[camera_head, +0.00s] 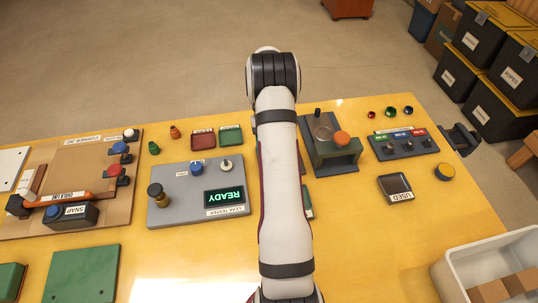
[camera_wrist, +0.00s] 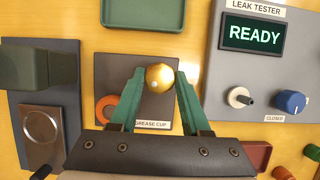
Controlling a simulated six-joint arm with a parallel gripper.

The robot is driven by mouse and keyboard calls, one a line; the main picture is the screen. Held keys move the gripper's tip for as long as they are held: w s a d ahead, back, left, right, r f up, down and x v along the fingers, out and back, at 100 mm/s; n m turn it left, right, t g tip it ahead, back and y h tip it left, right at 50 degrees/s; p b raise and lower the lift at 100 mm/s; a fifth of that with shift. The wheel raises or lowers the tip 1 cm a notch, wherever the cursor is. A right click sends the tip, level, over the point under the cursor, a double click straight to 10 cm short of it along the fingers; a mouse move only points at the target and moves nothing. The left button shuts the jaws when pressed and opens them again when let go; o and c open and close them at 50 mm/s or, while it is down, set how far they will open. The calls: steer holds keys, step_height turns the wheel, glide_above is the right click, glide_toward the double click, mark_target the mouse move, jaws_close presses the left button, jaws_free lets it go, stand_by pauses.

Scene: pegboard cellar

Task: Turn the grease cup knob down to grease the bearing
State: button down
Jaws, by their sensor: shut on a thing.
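In the wrist view the grease cup knob (camera_wrist: 159,77) is a shiny gold ball, seen from above. It stands over a dark grey plate (camera_wrist: 115,73) with a label reading GREASE CUP (camera_wrist: 151,124). My gripper (camera_wrist: 160,73) has green fingers, one on each side of the knob, and is shut on it. The bearing cannot be made out. In the head view my arm covers the gripper and the knob.
The leak tester (camera_head: 176,211) reads READY, left of my arm. A tray marked USED (camera_head: 396,187) and a white bin (camera_head: 452,290) lie farther right. Yellow tabletop (camera_head: 365,240) is bare front right.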

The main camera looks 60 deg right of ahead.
steer(key=m+t, duration=0.1)
steer(key=m, duration=0.2)
steer(key=m+t+y, duration=0.1)
steer(key=m, duration=0.2)
steer(key=shift+s+m, duration=0.15)
steer(key=shift+m, duration=0.25)
stand_by(0.4)
steer(key=shift+c, duration=1.8)
jaws_free()
steer(key=shift+d, duration=0.1)
steer(key=s+v, duration=0.1)
steer(key=v, duration=1.4)
steer(key=shift+w+r+t, duration=0.2)
steer(key=shift+r+t, duration=0.1)
steer(key=shift+r, duration=0.1)
steer(key=shift+d, duration=0.15)
